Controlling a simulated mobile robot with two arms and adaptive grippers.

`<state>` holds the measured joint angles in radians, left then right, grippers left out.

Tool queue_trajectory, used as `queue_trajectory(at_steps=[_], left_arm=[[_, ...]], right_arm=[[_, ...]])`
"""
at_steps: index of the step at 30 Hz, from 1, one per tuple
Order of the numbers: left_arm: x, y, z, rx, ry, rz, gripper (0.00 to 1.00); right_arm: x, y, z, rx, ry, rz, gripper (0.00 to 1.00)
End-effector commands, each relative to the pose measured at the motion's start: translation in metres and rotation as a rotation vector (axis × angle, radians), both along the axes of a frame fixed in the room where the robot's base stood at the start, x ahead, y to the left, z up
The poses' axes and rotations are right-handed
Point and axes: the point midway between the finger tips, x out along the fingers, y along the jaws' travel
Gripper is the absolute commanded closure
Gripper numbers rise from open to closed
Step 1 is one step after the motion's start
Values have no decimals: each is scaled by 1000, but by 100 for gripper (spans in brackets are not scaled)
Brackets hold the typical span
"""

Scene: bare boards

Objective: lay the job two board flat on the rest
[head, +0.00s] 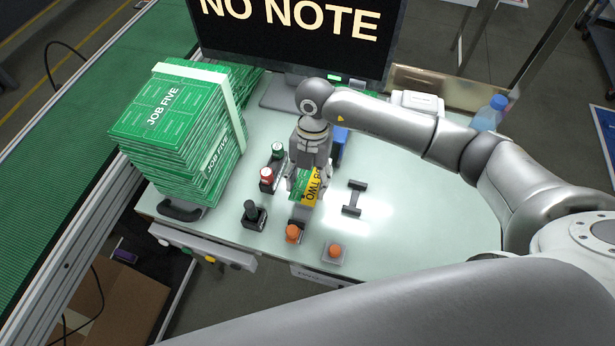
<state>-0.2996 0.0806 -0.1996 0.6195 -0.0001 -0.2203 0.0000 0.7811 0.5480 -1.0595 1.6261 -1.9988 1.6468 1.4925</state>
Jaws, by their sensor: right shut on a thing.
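My right gripper (308,182) reaches down from the right-hand arm over the middle of the table and is shut on the job two board. The board shows as a small green piece with a yellow label (313,190) whose lettering, partly covered, ends in TWO and appears upside down. The fingers hide part of it, and I cannot tell whether its underside touches anything. A dark H-shaped stand (354,198), which looks like the rest, is on the table just right of the board, empty and apart from it. My left gripper is out of view.
A tall stack of green JOB FIVE boards (165,120) with a pale strap stands at left. A red button (266,173), a black knob (253,214) and orange knobs (292,233) sit near the board. A NO NOTE screen (290,35) stands behind.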

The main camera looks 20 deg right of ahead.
Motion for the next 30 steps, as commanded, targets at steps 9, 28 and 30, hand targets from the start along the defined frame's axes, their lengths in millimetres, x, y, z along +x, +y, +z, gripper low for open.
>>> queue_trajectory(at_steps=[9, 28, 30], left_arm=[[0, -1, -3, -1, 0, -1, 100], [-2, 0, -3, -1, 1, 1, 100], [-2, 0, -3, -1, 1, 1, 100]], right_arm=[[0, 0, -4, 0, -1, 0, 70], [1, 0, -1, 0, -1, 0, 20], [3, -1, 5, 1, -3, -1, 20]])
